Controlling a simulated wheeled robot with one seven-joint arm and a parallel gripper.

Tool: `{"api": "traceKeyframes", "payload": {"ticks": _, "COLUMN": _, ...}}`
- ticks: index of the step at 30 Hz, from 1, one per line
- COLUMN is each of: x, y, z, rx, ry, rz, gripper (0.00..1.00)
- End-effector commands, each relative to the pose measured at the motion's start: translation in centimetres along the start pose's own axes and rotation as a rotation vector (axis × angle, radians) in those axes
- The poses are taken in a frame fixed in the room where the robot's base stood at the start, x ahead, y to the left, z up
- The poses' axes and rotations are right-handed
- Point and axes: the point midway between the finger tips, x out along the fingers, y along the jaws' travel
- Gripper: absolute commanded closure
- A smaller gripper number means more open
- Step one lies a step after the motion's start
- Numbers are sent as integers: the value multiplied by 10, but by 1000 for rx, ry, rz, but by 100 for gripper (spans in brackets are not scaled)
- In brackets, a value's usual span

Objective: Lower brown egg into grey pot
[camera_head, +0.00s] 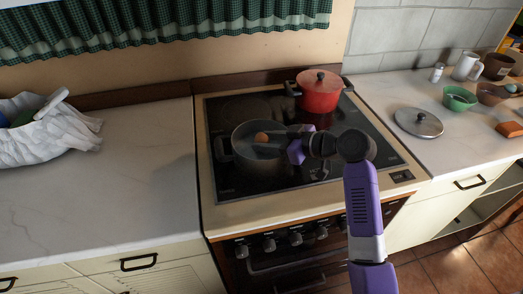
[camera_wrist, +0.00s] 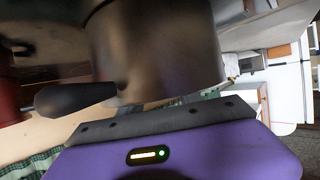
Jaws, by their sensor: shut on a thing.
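The brown egg (camera_head: 262,137) is at the tips of my gripper (camera_head: 270,140), which is shut on it. In the head view the egg shows over the opening of the grey pot (camera_head: 243,158), inside the rim's outline; its exact height there is hard to tell. The pot stands on the front left of the dark hob. In the wrist view the pot's grey wall (camera_wrist: 155,50) fills the upper middle, with a black handle to its left. The egg does not show in the wrist view.
A red lidded pot (camera_head: 319,92) stands at the back right of the hob (camera_head: 225,110). A loose lid (camera_head: 419,122), a green bowl (camera_head: 459,98) and mugs are on the right counter. A white cloth bundle (camera_head: 45,130) is on the left counter, otherwise mostly clear.

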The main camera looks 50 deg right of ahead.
Motion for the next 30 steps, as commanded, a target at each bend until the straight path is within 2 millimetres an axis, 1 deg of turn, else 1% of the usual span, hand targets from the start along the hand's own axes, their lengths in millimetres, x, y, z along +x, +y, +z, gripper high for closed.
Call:
{"api": "traceKeyframes", "payload": {"ticks": 8, "x": 0, "y": 0, "z": 1, "rx": 0, "ry": 0, "rz": 0, "gripper": 79}}
{"api": "traceKeyframes", "payload": {"ticks": 9, "x": 0, "y": 0, "z": 1, "rx": 0, "ry": 0, "rz": 0, "gripper": 53}}
{"api": "traceKeyframes", "payload": {"ticks": 11, "x": 0, "y": 0, "z": 1, "rx": 0, "ry": 0, "rz": 0, "gripper": 42}}
{"api": "traceKeyframes", "payload": {"ticks": 12, "x": 0, "y": 0, "z": 1, "rx": 0, "ry": 0, "rz": 0, "gripper": 34}}
{"api": "traceKeyframes", "payload": {"ticks": 19, "x": 0, "y": 0, "z": 2, "rx": 2, "ry": -3, "rz": 0, "gripper": 34}}
{"api": "traceKeyframes", "payload": {"ticks": 22, "x": -4, "y": 1, "z": 3, "rx": 2, "ry": -2, "rz": 1, "gripper": 34}}
{"api": "traceKeyframes", "payload": {"ticks": 26, "x": -20, "y": 1, "z": 3, "rx": 2, "ry": 0, "rz": 4, "gripper": 34}}
{"api": "traceKeyframes", "payload": {"ticks": 30, "x": -44, "y": 1, "z": 2, "rx": 0, "ry": 1, "rz": 5, "gripper": 34}}
